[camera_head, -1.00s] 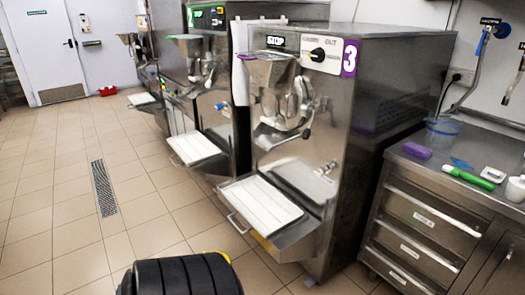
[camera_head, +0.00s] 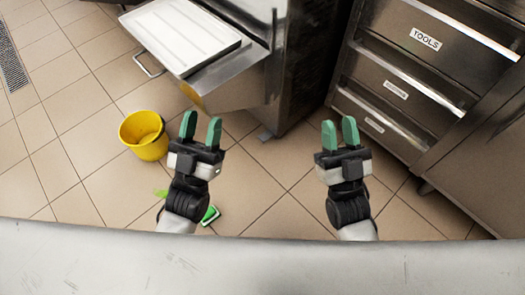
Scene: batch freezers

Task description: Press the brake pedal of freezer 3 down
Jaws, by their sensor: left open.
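The lower part of the steel freezer 3 (camera_head: 312,75) is at the top middle of the head view; its number label is out of frame. Its front shelf carries a white tray (camera_head: 180,38). My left gripper (camera_head: 201,126) is open and empty, in front of the shelf and right of the yellow bucket in the picture. My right gripper (camera_head: 339,129) has its green fingers apart, empty, in front of the gap between freezer and drawers.
A yellow bucket (camera_head: 153,146) stands on the tiled floor at left. A green item (camera_head: 208,215) lies on the floor partly behind my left wrist. A steel drawer cabinet (camera_head: 412,90) labelled TOOLS is at right. Open floor (camera_head: 265,190) lies between my grippers.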

